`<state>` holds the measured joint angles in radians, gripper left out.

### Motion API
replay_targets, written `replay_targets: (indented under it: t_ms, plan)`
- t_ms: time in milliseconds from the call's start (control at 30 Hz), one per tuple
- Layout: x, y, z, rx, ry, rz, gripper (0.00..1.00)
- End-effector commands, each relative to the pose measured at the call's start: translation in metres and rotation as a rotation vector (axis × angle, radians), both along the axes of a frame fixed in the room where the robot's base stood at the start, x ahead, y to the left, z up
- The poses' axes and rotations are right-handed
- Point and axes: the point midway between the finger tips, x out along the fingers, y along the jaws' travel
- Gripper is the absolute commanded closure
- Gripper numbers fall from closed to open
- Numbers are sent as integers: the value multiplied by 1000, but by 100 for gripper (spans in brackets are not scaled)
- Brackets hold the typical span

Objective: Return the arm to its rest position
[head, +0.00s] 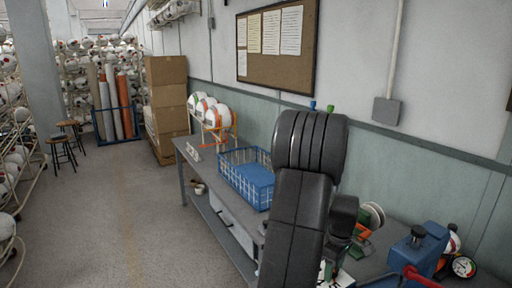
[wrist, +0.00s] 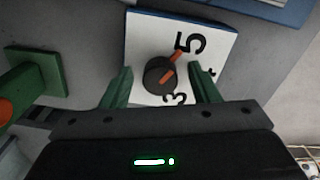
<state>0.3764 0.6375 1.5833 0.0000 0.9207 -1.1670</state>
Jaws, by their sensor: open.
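My gripper (wrist: 162,84) is open, with its two green fingers on either side of a dark round knob (wrist: 158,76) in the wrist view. The knob sits on a white plate (wrist: 143,32) marked with a 5 and a 3, and its orange pointer points toward the 5. I cannot tell whether the fingers touch the plate. In the head view my dark arm rises over the workbench (head: 216,178) and hides most of the gripper. A piece of the white plate (head: 345,280) shows at the bottom edge.
A blue basket (head: 246,180) stands on the bench left of my arm, with balls on an orange rack (head: 213,118) behind. A blue press (head: 425,250) with a red handle and a gauge (head: 464,266) stands right. A green part (wrist: 38,68) lies left of my fingers. The aisle is clear.

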Motion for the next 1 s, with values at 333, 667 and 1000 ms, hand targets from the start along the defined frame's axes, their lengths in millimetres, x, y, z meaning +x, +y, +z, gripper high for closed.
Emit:
replay_targets:
  t_ms: [333,667,1000]
  plan:
    - [1,0,5,-1,-2,7,45]
    - [1,0,58,-2,-5,18,45]
    - [1,-1,127,-2,-5,19,45]
